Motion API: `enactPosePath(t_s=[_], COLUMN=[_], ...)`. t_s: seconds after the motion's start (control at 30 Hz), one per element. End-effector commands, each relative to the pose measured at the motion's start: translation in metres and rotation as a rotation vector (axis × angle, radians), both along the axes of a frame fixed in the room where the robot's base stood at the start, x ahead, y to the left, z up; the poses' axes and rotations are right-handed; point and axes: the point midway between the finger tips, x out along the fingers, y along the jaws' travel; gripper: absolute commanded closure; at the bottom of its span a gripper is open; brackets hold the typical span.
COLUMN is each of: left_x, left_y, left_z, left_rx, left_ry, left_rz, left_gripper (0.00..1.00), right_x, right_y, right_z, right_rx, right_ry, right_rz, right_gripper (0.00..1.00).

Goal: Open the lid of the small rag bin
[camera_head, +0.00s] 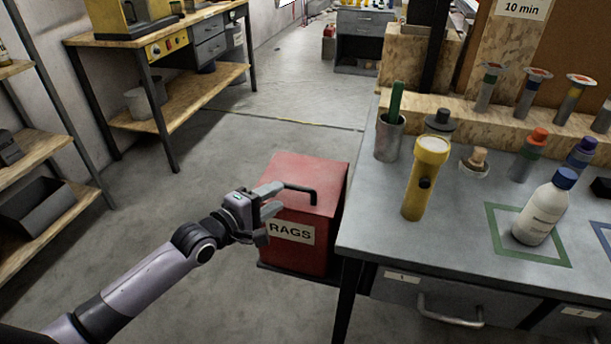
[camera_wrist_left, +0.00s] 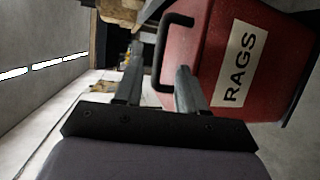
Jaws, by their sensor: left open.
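The small rag bin (camera_head: 322,236) is a red box with a white "RAGS" label on its front, standing low beside the grey bench. Its red lid (camera_head: 308,171) lies shut on top and carries a black bar handle (camera_head: 303,190). My left gripper (camera_head: 270,210) is open and empty at the lid's left side, by the handle. In the left wrist view, the handle (camera_wrist_left: 163,50) shows between and just beyond the two fingers (camera_wrist_left: 155,85), with the red bin (camera_wrist_left: 205,50) behind. I cannot tell whether a finger touches it. My right gripper is out of view.
The grey bench (camera_head: 385,225) stands close on the bin's right, with a yellow flashlight (camera_head: 424,180), a white bottle (camera_head: 545,210) and a metal cup (camera_head: 388,140) on it. Shelves (camera_head: 40,150) stand at the left. The floor (camera_head: 200,180) left of the bin is clear.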

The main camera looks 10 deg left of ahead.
Motion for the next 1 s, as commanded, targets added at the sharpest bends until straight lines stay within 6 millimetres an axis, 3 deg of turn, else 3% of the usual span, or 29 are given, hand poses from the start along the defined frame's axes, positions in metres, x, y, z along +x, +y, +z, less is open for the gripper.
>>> enactPosePath(t_s=[0.6,1.0], left_x=[0.057,0.063], left_y=[-0.026,-0.029], left_z=[-0.012,-0.012], left_rx=[-0.003,-0.003], left_ry=[0.001,0.0], left_rz=[0.001,0.001], left_gripper=[0.6,0.6], right_x=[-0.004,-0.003], right_y=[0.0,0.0], right_z=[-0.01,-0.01], right_rx=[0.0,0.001], right_ry=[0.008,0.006], right_rz=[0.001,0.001], right_gripper=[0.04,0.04])
